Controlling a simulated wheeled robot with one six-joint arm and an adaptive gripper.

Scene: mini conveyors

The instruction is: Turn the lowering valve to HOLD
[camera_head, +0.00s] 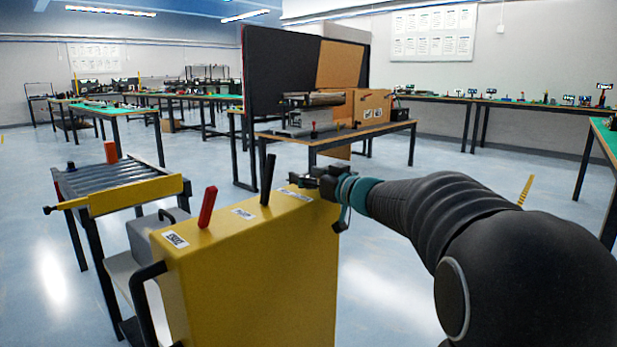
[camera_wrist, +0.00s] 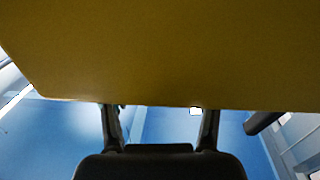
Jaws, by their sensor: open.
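A yellow cabinet (camera_head: 255,270) stands in front of me. A red lever (camera_head: 207,207) and a black lever (camera_head: 268,180) stand up from its top, beside white labels (camera_head: 243,213) too small to read surely. I cannot tell which control is the lowering valve; its handle may be hidden at my gripper. My gripper (camera_head: 312,180) is at the cabinet's far right end, close to the last label (camera_head: 295,193). In the wrist view its two fingers (camera_wrist: 160,120) are apart with nothing seen between them, and a yellow surface (camera_wrist: 160,50) fills the upper half.
A small roller conveyor (camera_head: 115,178) with a yellow side rail stands left of the cabinet. A black handle (camera_head: 145,295) sticks out at the cabinet's near left. A workbench (camera_head: 345,132) with boxes is behind. Floor is open at the left.

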